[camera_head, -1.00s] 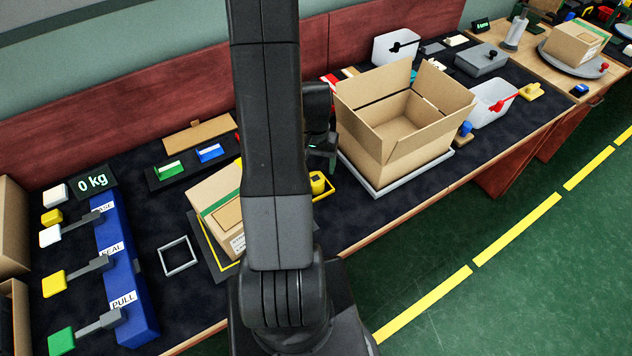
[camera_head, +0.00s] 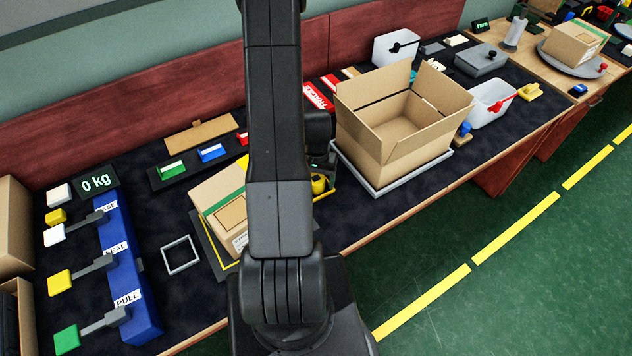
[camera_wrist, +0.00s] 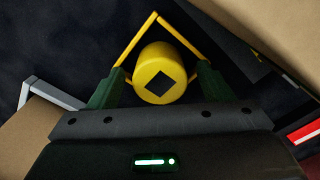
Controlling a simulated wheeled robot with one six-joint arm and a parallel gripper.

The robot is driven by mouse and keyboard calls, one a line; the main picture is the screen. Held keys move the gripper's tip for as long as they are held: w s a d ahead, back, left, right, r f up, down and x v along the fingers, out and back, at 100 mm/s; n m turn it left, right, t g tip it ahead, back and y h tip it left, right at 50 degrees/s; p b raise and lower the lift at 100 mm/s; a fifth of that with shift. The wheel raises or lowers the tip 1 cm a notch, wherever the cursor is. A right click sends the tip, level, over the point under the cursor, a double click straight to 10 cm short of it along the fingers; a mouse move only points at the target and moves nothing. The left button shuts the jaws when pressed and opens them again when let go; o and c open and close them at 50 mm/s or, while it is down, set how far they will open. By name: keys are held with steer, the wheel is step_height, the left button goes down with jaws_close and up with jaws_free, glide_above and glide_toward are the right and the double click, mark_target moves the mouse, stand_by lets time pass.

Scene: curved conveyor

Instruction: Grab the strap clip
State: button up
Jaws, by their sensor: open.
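A yellow round piece with a black diamond mark (camera_wrist: 160,76), which I take to be the strap clip, stands between my gripper's fingers in the wrist view. It also shows beside my arm in the head view (camera_head: 319,184), partly hidden. A thin yellow square outline (camera_wrist: 138,38) surrounds its spot on the dark mat. My gripper (camera_wrist: 160,72) is open, with one green finger on each side of the yellow piece. I cannot tell whether either finger touches it. In the head view my arm hides most of the gripper.
An open carton (camera_head: 400,115) on a grey tray stands close to the right. A closed carton (camera_head: 222,210) lies close to the left. A blue block with levers (camera_head: 128,270) is at far left. A red FRAGILE label (camera_head: 318,97) lies behind my arm.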

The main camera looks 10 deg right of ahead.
steer(key=shift+c, duration=0.2)
steer(key=c, duration=1.2)
steer(key=shift+o, duration=0.2)
steer(key=shift+r, duration=0.15)
